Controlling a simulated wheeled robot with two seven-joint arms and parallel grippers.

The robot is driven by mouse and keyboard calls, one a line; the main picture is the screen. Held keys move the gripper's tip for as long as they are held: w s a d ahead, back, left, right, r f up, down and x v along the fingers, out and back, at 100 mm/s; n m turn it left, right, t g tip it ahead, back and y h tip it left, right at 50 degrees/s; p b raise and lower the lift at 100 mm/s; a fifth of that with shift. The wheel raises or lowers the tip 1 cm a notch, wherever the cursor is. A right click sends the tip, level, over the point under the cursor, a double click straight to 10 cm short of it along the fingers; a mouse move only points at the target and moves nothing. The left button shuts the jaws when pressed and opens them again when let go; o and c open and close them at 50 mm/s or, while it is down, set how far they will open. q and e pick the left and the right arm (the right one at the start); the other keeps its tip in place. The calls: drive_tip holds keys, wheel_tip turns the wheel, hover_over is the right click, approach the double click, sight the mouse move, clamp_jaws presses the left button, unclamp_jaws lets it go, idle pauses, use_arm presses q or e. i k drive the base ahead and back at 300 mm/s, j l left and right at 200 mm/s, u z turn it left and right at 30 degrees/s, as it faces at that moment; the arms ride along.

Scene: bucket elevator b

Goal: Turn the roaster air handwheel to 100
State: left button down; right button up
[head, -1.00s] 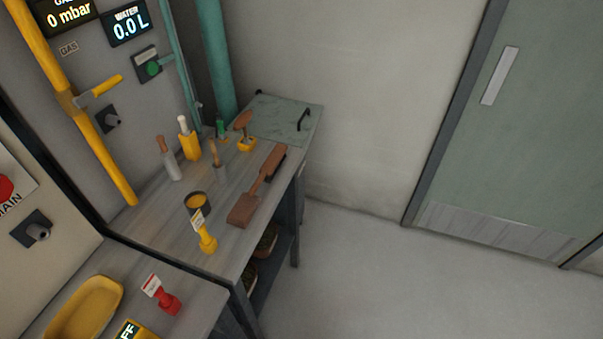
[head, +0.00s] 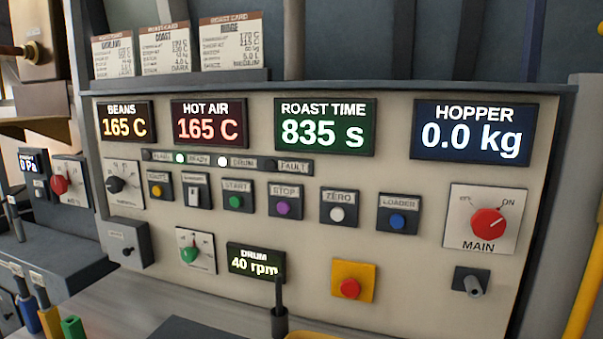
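No part I can surely name as the roaster air handwheel shows in the head view. The roaster control panel (head: 330,180) fills the middle. Its HOT AIR display (head: 209,122) reads 165 C. A black knob (head: 115,184) sits on a white dial plate at the panel's left; its label is too small to read. Further left, a red knob (head: 59,185) sits on a white dial plate beside a small display (head: 35,161) reading 0 Pa. Neither of my grippers is in view.
Other displays read BEANS 165 C, ROAST TIME 835 s, HOPPER 0.0 kg and DRUM 40 rpm. A red MAIN knob (head: 488,222) is at right, a red button (head: 350,288) on yellow below. A dark upright post (head: 279,312) and coloured handles (head: 48,318) stand in front.

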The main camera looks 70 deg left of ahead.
sight(59, 185)
drive_tip(key=u, duration=3.8)
drive_tip(key=i+j+z, duration=0.2)
drive_tip(key=i+j, duration=0.45)
drive_tip(key=i+j+z, duration=0.2)
drive_tip(key=i+j, duration=0.45)
drive_tip(key=j, duration=0.1)
